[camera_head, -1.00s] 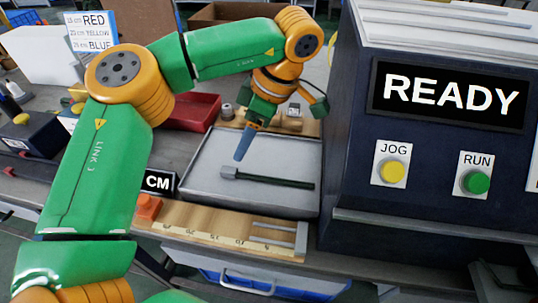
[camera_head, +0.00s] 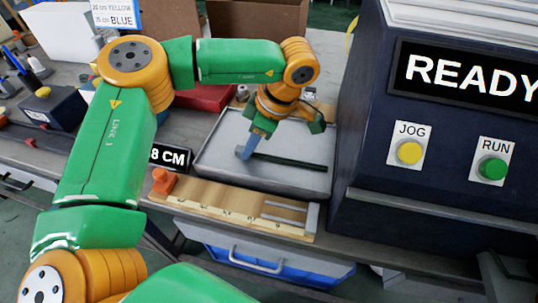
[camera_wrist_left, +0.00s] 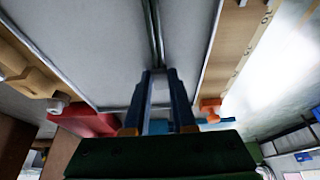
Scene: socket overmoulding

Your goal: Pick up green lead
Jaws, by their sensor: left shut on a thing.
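The green lead (camera_head: 292,162) is a thin dark rod lying in the grey metal tray (camera_head: 222,170). My left gripper (camera_head: 244,154) reaches down into the tray at the lead's left end, its blue fingers shut on that end. In the left wrist view the lead (camera_wrist_left: 155,35) runs away from between the fingertips of my left gripper (camera_wrist_left: 159,76). The fingers hide the gripped end. The lead looks to be at about tray-floor level; I cannot tell whether it touches the floor. My right gripper is not in view.
A wooden ruler board (camera_head: 230,202) with an orange block (camera_head: 163,181) lies in front of the tray. The dark machine (camera_head: 440,130) showing READY stands close on the right. A red bin (camera_head: 205,98) sits behind the tray at left. A cardboard box (camera_head: 265,20) stands further back.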

